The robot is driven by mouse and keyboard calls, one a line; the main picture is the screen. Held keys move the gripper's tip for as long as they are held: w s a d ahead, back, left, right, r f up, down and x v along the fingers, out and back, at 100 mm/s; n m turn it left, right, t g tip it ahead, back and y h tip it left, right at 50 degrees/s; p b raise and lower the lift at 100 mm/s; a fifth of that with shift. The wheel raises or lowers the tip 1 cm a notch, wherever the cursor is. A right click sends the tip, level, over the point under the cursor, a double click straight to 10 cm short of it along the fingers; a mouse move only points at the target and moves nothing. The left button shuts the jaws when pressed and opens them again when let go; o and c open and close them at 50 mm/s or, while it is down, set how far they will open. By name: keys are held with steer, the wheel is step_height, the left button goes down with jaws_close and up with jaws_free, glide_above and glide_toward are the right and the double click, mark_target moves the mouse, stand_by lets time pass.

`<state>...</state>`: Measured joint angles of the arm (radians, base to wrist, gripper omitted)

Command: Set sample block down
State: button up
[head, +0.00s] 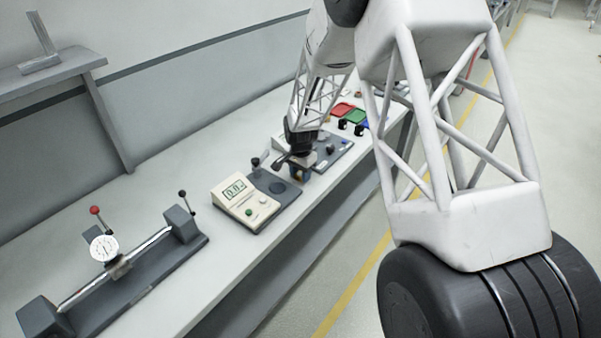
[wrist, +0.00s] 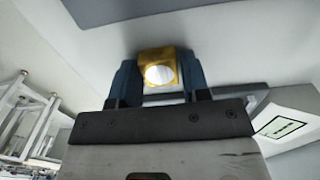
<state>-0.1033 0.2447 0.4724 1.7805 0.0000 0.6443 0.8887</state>
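The sample block (wrist: 160,56) is golden with a round pale face, and in the wrist view it sits between my two dark blue fingers. My gripper (wrist: 160,76) is shut on it, with a finger against each side. In the head view my gripper (head: 299,175) points down over the bench, just right of the cream tester with a display (head: 238,191). The block is too small and covered there to make out clearly. I cannot tell whether it touches the bench surface.
The tester's dark base (head: 275,190) lies close left of my gripper. A grey panel with knobs (head: 332,148) is close behind it. A dial gauge bench (head: 125,262) fills the left. White bench top lies between.

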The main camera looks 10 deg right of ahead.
mark_target(300, 174)
steer(key=shift+o, duration=1.4)
steer(key=shift+r, duration=0.2)
step_height(300, 174, up, 12)
steer(key=shift+s+r, duration=0.1)
